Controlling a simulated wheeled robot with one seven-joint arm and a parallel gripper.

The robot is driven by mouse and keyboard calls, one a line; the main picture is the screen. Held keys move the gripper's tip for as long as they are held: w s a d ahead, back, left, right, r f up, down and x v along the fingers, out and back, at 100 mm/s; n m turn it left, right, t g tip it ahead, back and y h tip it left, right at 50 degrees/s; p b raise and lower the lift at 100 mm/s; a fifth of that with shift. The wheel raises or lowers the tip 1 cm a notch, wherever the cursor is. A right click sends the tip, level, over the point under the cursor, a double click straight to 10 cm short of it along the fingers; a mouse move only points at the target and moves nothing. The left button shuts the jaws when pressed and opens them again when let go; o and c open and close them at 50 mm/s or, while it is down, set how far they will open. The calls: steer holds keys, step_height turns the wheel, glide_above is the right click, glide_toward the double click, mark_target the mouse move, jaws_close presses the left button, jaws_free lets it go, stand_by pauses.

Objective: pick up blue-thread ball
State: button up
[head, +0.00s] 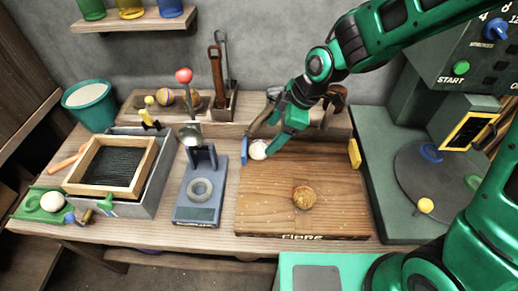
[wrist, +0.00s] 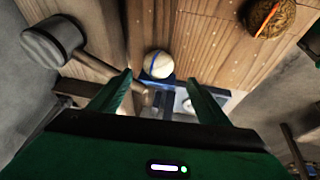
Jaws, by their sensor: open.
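The blue-thread ball (head: 258,149) is pale with a blue band. It rests at the back left of the wooden board (head: 270,205), near a blue block (head: 244,151). In the wrist view the ball (wrist: 158,64) lies ahead of my fingers, roughly centred between them, with its blue line visible. I cannot tell whether a finger touches the ball.
A brown fibre ball (head: 303,197) sits mid-board. A mallet (head: 333,97) lies behind the board. A grey stand with a ring (head: 201,190) is to the left, and a framed tray (head: 112,165) beyond it. A green machine (head: 415,170) stands right. The board's front is clear.

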mark_target(263, 145)
steer(key=shift+w+d+x, duration=0.1)
steer(key=shift+w+x, duration=0.05)
steer(key=shift+x, duration=2.1)
steer(key=shift+w+d+x, duration=0.1)
steer(key=shift+w+x, duration=0.05)
steer(key=shift+x, duration=2.1)
steer(key=c, duration=1.3)
steer(key=shift+o, duration=0.2)
steer(key=shift+r, duration=0.15)
